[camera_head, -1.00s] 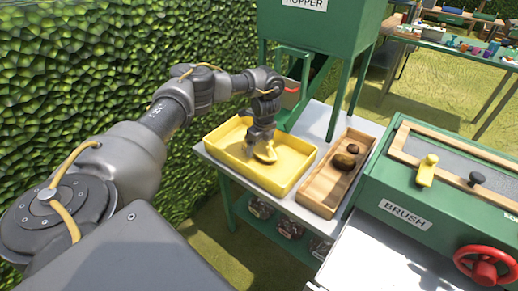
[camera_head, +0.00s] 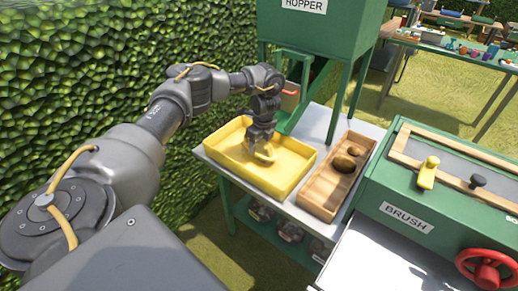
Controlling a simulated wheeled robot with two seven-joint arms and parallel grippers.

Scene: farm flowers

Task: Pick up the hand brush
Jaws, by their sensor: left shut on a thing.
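My left gripper (camera_head: 262,147) points down into the yellow tray (camera_head: 221,149) on the table. It is shut on a small yellowish thing (camera_head: 266,153), low in the tray. The fingers partly cover this thing, and it is too small to tell whether it is the hand brush. I cannot make out a hand brush for certain anywhere else in view. My right gripper is not in view.
A wooden tray (camera_head: 318,208) with brown rounded things (camera_head: 343,162) stands right of the yellow tray. The green hopper (camera_head: 315,32) rises behind. A green machine (camera_head: 370,199) labelled BRUSH, with a red handwheel (camera_head: 487,267), stands at right. A hedge (camera_head: 90,70) lines the left.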

